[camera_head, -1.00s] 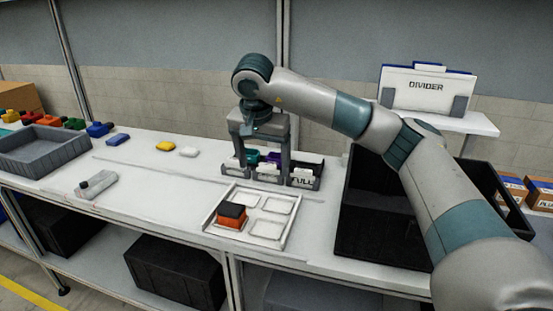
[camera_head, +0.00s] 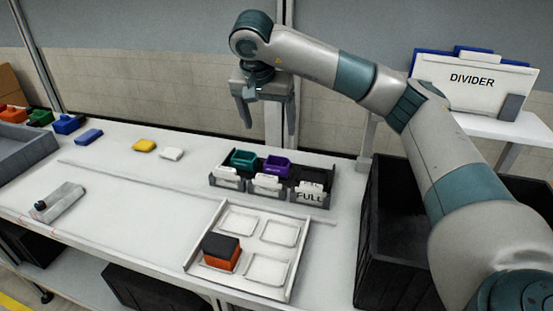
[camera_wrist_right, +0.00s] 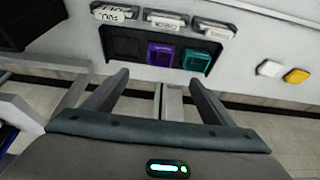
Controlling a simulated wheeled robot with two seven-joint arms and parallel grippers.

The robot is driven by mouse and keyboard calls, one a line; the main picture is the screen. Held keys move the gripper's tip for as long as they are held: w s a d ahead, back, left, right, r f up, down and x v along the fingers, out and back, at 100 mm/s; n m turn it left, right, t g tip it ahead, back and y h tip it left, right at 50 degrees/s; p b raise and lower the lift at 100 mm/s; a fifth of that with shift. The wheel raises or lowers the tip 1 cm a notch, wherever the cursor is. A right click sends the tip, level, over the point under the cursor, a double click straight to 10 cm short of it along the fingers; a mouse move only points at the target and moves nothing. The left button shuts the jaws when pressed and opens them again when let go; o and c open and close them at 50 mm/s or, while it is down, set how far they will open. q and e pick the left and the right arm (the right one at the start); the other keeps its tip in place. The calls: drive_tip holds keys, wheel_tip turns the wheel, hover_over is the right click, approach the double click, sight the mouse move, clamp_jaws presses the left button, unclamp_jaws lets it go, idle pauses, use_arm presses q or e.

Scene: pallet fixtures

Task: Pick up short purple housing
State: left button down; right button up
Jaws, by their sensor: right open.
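The short purple housing (camera_head: 277,166) sits in the middle compartment of a dark bin rack (camera_head: 219,183) on the workbench. It also shows in the right wrist view (camera_wrist_right: 160,54), beside a teal housing (camera_wrist_right: 196,60). The teal housing stands in the left compartment in the head view (camera_head: 243,159). My right gripper (camera_head: 268,130) is open and empty, above and behind the rack, fingers pointing down. In the right wrist view its two fingers (camera_wrist_right: 158,80) are spread apart, with the purple housing beyond and between them. My left gripper is not in view.
A white tray (camera_head: 197,252) with an orange and black block (camera_head: 221,252) lies in front of the rack. A black crate (camera_head: 366,240) stands at the right. White (camera_head: 171,154), yellow (camera_head: 144,146) and blue (camera_head: 89,136) pieces lie at the left. A grey cylinder-like tool (camera_head: 62,202) lies near the front edge.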

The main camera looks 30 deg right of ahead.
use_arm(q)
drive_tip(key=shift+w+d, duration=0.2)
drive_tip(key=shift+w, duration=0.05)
use_arm(e)
drive_tip(key=shift+w+d, duration=0.2)
drive_tip(key=shift+w, duration=0.1)
drive_tip(key=shift+s+a+r, duration=0.1)
drive_tip(key=shift+s+r, duration=0.05)
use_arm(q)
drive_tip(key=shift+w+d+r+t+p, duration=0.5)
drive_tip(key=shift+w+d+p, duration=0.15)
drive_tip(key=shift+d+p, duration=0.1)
use_arm(e)
drive_tip(key=x, duration=1.2)
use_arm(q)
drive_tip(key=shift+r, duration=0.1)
use_arm(e)
drive_tip(key=shift+f, duration=0.25)
